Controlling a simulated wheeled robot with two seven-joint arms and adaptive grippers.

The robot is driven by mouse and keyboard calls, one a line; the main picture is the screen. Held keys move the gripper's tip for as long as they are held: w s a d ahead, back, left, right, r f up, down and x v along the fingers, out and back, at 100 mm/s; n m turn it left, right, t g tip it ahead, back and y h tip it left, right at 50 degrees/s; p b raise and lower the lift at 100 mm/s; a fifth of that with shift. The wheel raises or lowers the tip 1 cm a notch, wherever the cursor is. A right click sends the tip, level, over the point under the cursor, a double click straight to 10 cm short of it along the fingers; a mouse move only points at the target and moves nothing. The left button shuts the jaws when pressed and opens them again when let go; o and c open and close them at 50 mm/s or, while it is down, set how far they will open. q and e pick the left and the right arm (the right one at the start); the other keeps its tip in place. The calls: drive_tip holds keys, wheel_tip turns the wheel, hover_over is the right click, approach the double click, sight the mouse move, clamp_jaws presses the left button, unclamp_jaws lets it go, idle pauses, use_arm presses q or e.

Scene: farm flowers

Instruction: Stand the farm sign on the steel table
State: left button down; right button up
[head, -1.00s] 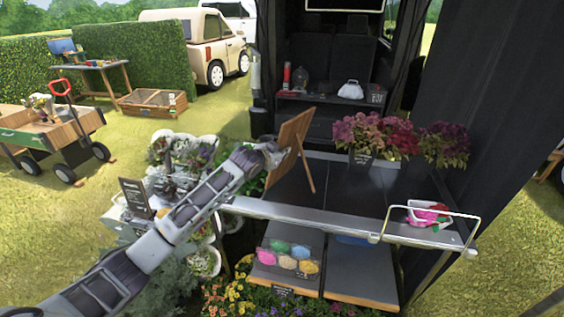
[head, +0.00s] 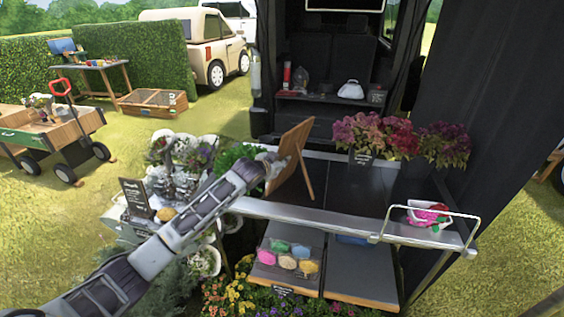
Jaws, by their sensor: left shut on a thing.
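The farm sign (head: 290,148) is a wooden board with a rear prop leg. It is tilted and stands out over the left part of the steel table (head: 345,185), which has a dark top and a grey metal front edge. My left gripper (head: 267,162) is shut on the sign's left side; its fingertips are partly hidden against the board. The prop leg's foot appears close to the table top, but I cannot tell whether it touches. My right gripper is not in view.
Potted red and purple flowers (head: 375,137) stand at the table's back right. A tray with pink items (head: 428,214) sits at the right front inside a white rail. White flowers (head: 180,150) crowd the left. The middle of the table top is clear.

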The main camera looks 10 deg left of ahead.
use_arm(q)
drive_tip(key=c, duration=1.5)
unclamp_jaws()
drive_tip(key=shift+r, duration=0.1)
drive_tip(key=shift+s+a, duration=0.1)
drive_tip(key=shift+s, duration=0.1)
drive_tip(key=shift+v, duration=1.65)
drive_tip(key=v, duration=0.8)
drive_tip(key=shift+s, duration=0.15)
